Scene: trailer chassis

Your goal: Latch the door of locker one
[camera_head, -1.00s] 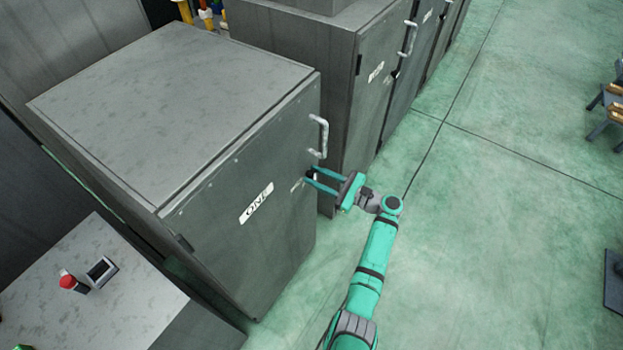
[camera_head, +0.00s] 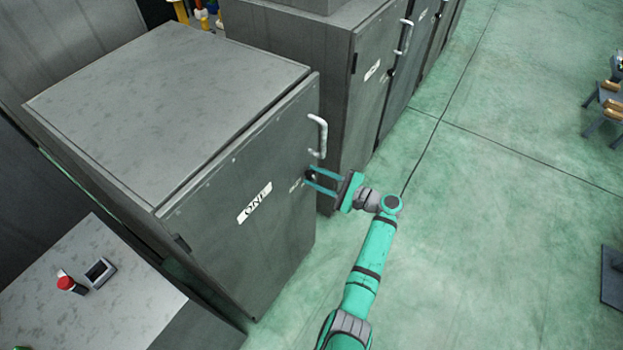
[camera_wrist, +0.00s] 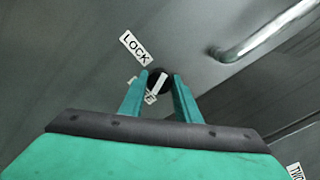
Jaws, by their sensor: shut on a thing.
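The door of locker one (camera_head: 252,225) is a grey panel with an "ONE" label (camera_head: 255,203) and looks closed against the cabinet. A pale bar handle (camera_head: 318,136) stands at its upper right edge; it also shows at the upper right of the wrist view (camera_wrist: 265,30). My gripper (camera_head: 308,178) reaches the door just below the handle. In the wrist view, its teal fingers (camera_wrist: 161,78) are shut on a round black latch knob (camera_wrist: 157,74) with a pale bar across it. A "LOCK" label (camera_wrist: 135,48) is beside the knob. A second label below it is partly hidden by the fingers.
Another grey locker (camera_head: 372,110) with its own handle stands to the right, close to my gripper. A grey counter (camera_head: 95,300) with a red button (camera_head: 67,283) is at lower left. The green floor (camera_head: 500,220) at right is mostly clear.

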